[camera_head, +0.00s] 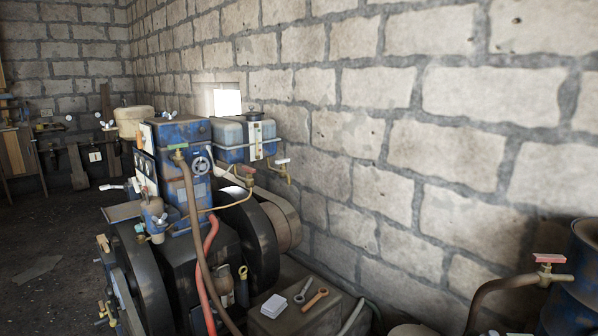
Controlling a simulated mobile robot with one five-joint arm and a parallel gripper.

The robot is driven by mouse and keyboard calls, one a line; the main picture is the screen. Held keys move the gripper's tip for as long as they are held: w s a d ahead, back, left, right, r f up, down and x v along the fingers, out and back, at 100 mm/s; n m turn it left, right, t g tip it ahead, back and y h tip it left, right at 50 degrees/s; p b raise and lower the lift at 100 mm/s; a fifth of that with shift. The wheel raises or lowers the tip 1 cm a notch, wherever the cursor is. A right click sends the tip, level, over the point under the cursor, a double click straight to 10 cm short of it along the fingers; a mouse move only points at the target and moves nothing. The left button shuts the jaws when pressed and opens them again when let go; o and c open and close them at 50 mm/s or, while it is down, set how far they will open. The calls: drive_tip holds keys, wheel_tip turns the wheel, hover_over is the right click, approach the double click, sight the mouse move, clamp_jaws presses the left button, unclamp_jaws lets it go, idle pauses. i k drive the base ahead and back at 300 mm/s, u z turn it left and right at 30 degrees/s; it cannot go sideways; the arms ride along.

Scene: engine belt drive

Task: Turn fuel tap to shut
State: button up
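A blue-grey tank (230,133) with a white sight gauge on its front stands against the wall behind the engine. A small brass tap (284,164) with a pale lever sits at the tank's lower right. A second small tap (246,171) with a reddish handle sits below the tank, on a thin brass pipe (232,205) that runs down to the left. I cannot tell for certain which is the fuel tap, or whether either is open or shut. My gripper is not in view.
The blue engine (180,133) with dark flywheels (250,245) fills the left centre. A box (290,315) with wrenches and a white pad stands in front. A blue barrel (580,280) and a red-handled tap (549,258) are at the right. Dark floor (45,230) is open at the left.

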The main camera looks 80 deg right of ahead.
sight(249, 170)
drive_tip(key=k, duration=1.05)
drive_tip(key=z, duration=0.8)
drive_tip(key=i, duration=1)
